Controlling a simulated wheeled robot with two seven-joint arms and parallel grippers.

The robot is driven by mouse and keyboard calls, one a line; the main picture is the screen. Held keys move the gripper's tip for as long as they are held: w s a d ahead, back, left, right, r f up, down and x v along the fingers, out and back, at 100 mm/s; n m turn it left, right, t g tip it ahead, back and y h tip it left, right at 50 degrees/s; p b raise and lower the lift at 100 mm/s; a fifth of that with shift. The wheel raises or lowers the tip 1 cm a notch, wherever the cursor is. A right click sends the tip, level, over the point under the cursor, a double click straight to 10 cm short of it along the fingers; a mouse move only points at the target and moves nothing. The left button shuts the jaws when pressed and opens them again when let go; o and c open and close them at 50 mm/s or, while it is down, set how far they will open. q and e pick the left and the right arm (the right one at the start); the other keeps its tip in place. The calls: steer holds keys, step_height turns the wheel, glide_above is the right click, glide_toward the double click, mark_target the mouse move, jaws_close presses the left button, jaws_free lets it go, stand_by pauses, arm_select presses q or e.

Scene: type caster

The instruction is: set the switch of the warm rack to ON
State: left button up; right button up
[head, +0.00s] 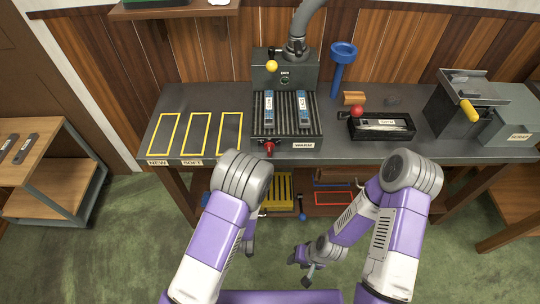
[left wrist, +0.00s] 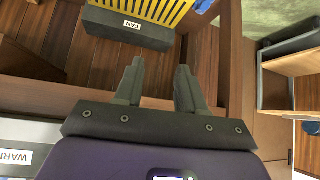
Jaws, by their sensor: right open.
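The warm rack (head: 258,128) is a dark ribbed bed on the bench, carrying two blue-topped bars. Its WARM label (head: 304,146) is on the front edge; it also shows in the left wrist view (left wrist: 14,157). A red switch (head: 269,147) sits at the rack's front left; its setting is too small to read. My left gripper (head: 249,241) hangs below and in front of the bench edge, partly hidden by my arm. Its fingers (left wrist: 160,66) are apart and empty in the left wrist view. My right gripper (head: 298,270) is open and empty, low over the floor.
Yellow-outlined spaces (head: 196,134) lie left of the rack. A black tray (head: 398,132) and red-knobbed lever stand right of it. A yellow grille (head: 279,190) is on the lower shelf, with a FAN label (left wrist: 132,25) below it. The green floor before the bench is clear.

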arm_select(q)
steer(key=w+d+r+m+t+b, duration=0.1)
steer(key=w+d+r+t, duration=0.35)
steer(key=w+r, duration=0.2)
steer(key=m+t+h+b, duration=0.1)
steer(key=t+h, duration=0.1)
steer(key=t, duration=0.3)
glide_toward(269, 149)
steer(key=w, duration=0.5)
steer(key=w+b, duration=0.1)
steer(key=w, duration=0.2)
steer(key=shift+w+d+f, duration=0.1)
steer(key=shift+w+f, duration=0.15)
steer(key=shift+w, duration=0.1)
jaws_close()
